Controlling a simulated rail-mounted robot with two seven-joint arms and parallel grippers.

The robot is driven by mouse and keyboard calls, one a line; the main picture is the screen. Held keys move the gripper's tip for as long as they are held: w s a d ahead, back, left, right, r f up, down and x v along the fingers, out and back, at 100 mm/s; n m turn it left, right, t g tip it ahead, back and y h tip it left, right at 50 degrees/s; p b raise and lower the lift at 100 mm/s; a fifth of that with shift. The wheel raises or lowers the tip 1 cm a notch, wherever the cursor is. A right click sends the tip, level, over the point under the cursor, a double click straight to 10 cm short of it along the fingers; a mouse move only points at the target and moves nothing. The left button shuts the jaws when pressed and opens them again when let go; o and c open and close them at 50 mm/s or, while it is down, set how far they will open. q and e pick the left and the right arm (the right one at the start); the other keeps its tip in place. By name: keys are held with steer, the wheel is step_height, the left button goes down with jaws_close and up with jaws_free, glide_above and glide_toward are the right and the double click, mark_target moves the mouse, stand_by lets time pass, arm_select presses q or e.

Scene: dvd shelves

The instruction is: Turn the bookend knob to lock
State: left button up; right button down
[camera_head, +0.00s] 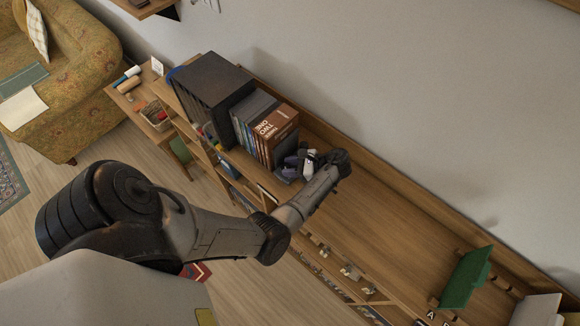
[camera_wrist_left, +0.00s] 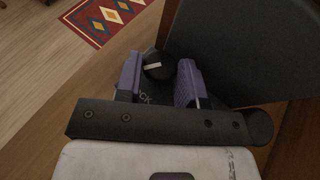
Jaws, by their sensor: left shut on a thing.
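The bookend (camera_head: 287,143) is a dark upright plate at the right end of the row of cases on the shelf top. Its plate fills the upper right of the left wrist view (camera_wrist_left: 236,48). Its black round knob (camera_wrist_left: 158,67) carries a white pointer line lying nearly level, tilted slightly. White letters show partly on the base below it. My left gripper (camera_head: 298,163) is at the bookend. The knob is hidden in the head view. My right gripper is not in view.
DVD cases (camera_head: 262,124) and a black box (camera_head: 212,84) stand left of the bookend. The shelf top (camera_head: 360,220) to the right is bare up to a green panel (camera_head: 466,278). A wall runs behind. A small table with a basket (camera_head: 156,114) stands at the left.

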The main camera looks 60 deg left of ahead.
arm_select(q)
steer(key=shift+a+n+g+h, duration=0.1)
steer(key=shift+n+g+h, duration=0.2)
steer(key=shift+n+h, duration=0.2)
steer(key=o, duration=0.9)
stand_by(0.4)
steer(key=shift+m+y, duration=0.3)
